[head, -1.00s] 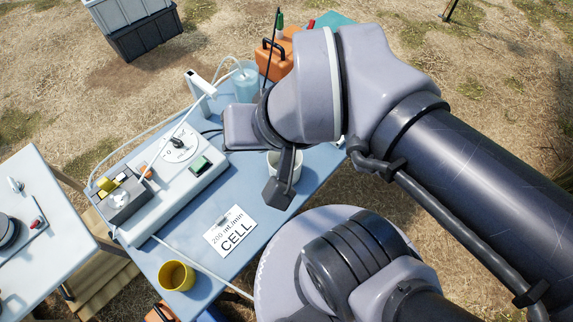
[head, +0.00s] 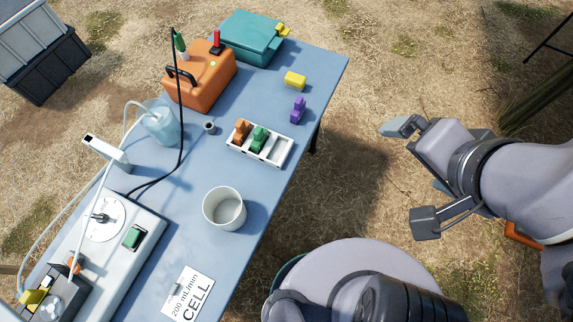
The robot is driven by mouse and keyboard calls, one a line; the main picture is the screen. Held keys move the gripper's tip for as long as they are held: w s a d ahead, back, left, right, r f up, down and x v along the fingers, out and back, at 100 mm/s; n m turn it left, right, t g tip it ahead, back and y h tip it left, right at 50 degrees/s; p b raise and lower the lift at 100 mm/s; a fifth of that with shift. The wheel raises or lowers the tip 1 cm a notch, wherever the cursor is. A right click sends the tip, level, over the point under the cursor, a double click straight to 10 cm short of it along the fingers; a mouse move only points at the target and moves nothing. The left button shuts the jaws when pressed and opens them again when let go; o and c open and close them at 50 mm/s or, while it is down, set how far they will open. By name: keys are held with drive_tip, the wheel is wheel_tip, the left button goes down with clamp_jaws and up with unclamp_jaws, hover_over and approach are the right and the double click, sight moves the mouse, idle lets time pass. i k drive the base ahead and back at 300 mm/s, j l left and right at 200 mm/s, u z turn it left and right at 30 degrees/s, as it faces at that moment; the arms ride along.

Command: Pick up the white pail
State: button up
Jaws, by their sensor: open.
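The white pail (head: 224,209) stands upright on the blue table (head: 320,75), near its right edge. It looks empty and nothing covers it. My gripper (head: 402,172) is at the right, off the table and over the straw-covered ground, well apart from the pail. Its jaws are open, and I see nothing between them.
Behind the pail is a white rack (head: 262,148) with orange and green pieces. A purple piece (head: 298,110), yellow block (head: 295,80), orange case (head: 200,78) and teal box (head: 250,37) stand farther back. The pump unit (head: 110,235), clear jug (head: 161,122) and CELL card (head: 187,293) are nearby.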

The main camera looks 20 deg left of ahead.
sight(224, 207)
drive_tip(key=i+l+z, duration=0.1)
drive_tip(key=z, duration=0.5)
drive_tip(key=u, duration=0.5)
drive_tip(key=l+u, duration=0.15)
drive_tip(key=u, duration=0.35)
drive_tip(key=i+l+u, duration=0.1)
drive_tip(key=u, duration=0.9)
drive_tip(key=l+u, duration=0.15)
drive_tip(key=u, duration=0.85)
drive_tip(key=k+l+u, duration=0.1)
drive_tip(key=u, duration=0.85)
drive_tip(key=k+l, duration=0.05)
